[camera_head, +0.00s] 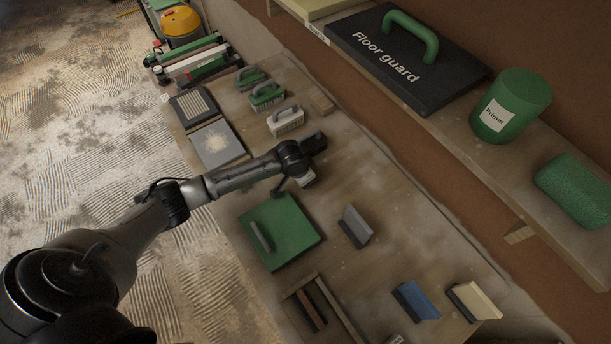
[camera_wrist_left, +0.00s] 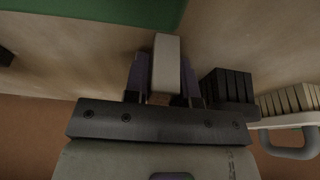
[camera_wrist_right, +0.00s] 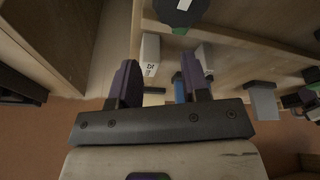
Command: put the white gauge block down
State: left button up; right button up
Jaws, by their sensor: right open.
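The white gauge block (camera_wrist_left: 166,62) is between the two fingers of my left gripper (camera_wrist_left: 163,85) in the left wrist view, and the fingers are shut on it. In the head view the left gripper (camera_head: 308,163) is over the middle of the workbench, and a pale part of the block (camera_head: 305,179) shows below it. I cannot tell whether the block touches the bench. My right gripper (camera_wrist_right: 166,85) is open with nothing between its fingers, in the right wrist view. It is not in the head view.
A green board with a handle (camera_head: 280,233) lies just below the left gripper in the head view, and a grey-bladed tool (camera_head: 355,226) stands to its right. Handled brushes (camera_head: 286,121) lie above. A shelf (camera_head: 463,138) holds a green primer tub (camera_head: 520,92). Bare bench (camera_head: 355,175) lies right of the gripper.

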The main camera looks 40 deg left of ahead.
pick_arm(q)
jog(key=o, duration=0.4)
jog(key=v, duration=1.1)
jog(key=shift+r, duration=0.25)
jog(key=shift+o, duration=0.4)
jog(key=shift+s+r, duration=0.2)
jog(key=shift+r, duration=0.25)
